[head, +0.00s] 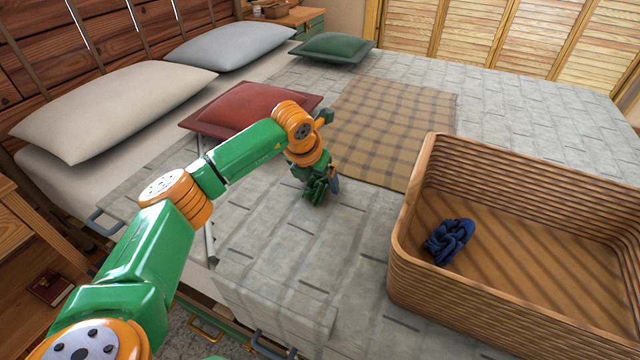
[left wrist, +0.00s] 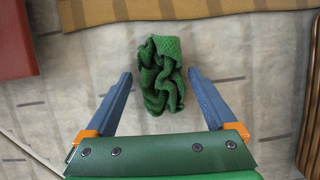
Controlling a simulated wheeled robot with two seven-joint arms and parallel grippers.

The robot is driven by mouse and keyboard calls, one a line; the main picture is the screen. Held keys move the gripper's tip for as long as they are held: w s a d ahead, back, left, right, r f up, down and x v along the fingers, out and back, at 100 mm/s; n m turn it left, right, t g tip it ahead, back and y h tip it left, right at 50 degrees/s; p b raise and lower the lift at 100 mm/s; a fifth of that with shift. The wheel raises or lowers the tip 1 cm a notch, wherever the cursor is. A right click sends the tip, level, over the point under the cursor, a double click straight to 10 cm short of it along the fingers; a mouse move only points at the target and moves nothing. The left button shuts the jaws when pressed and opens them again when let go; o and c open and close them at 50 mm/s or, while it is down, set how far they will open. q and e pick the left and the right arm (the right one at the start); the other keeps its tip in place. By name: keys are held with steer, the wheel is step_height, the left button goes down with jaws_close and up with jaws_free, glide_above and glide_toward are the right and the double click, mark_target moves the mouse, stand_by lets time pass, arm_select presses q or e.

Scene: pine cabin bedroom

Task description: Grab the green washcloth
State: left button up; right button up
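The green washcloth (left wrist: 160,75) lies crumpled on the grey bedspread, between and just ahead of the two blue fingers in the left wrist view. In the head view the washcloth (head: 316,190) shows just below my left gripper (head: 326,183), partly covered by it. My left gripper (left wrist: 160,98) is open, with bare bedspread showing between each finger and the cloth. Whether the fingers are down at the cloth's height is hard to tell. My right gripper is in neither view.
A wicker basket (head: 408,215) with a dark blue crumpled cloth (head: 449,241) inside stands on the bed to the right. A red cushion (head: 240,108) and a plaid blanket (head: 390,125) lie beyond the gripper. The bedspread in front of the gripper is clear.

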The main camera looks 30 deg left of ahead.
arm_select(q)
steer(key=c, duration=1.1)
steer(key=shift+o, duration=0.2)
